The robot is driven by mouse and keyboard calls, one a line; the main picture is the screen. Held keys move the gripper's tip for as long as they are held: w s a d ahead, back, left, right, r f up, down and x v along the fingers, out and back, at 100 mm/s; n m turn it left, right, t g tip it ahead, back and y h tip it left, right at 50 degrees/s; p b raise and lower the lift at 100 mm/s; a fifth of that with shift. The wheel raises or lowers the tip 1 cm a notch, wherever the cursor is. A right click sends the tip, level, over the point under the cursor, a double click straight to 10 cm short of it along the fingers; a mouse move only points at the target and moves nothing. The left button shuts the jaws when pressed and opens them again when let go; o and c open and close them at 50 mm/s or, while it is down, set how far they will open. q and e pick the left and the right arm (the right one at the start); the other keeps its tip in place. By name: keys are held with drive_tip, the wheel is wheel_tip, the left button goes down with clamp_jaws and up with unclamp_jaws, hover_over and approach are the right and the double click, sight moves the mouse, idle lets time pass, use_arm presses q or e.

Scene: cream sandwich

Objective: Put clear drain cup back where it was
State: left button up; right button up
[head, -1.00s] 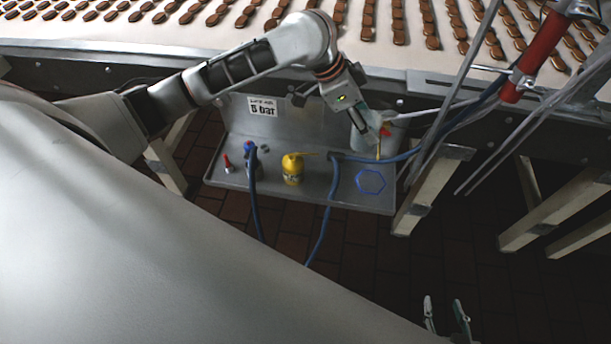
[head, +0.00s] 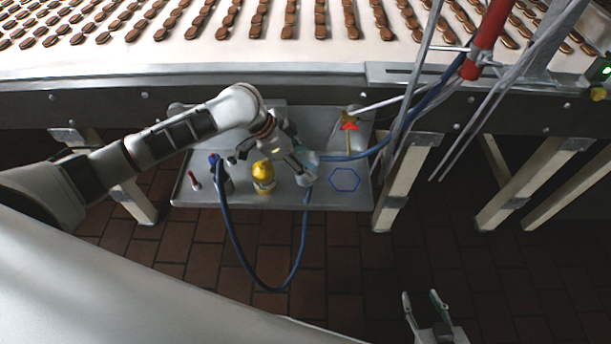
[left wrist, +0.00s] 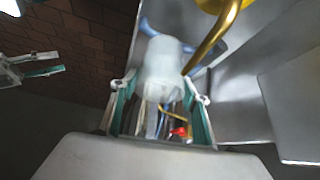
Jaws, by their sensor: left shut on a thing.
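The clear drain cup (head: 310,160) is between the fingers of my left gripper (head: 301,167), over the grey metal tray (head: 285,200). In the left wrist view the pale, see-through cup (left wrist: 164,65) sits between both fingers. I cannot tell whether its base touches the tray. A blue hexagon outline (head: 345,180) is marked on the tray to the right of the cup, and nothing stands on it. My right gripper (head: 422,299) is open and empty at the lower right, away from the tray.
A yellow oil can (head: 263,176) stands just left of the cup; its brass spout (left wrist: 212,40) passes close to it in the left wrist view. A red valve handle (head: 349,126) is behind the hexagon. A blue hose (head: 236,262) loops over the tray's front. Table legs (head: 408,180) stand right.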

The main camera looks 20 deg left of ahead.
use_arm(q)
drive_tip(key=shift+f+b, duration=0.5)
drive_tip(key=shift+f, duration=2.2)
drive_tip(key=shift+f, duration=0.15)
drive_tip(key=o, duration=1.2)
drive_tip(key=p+v, duration=0.2)
drive_tip(key=v, duration=1)
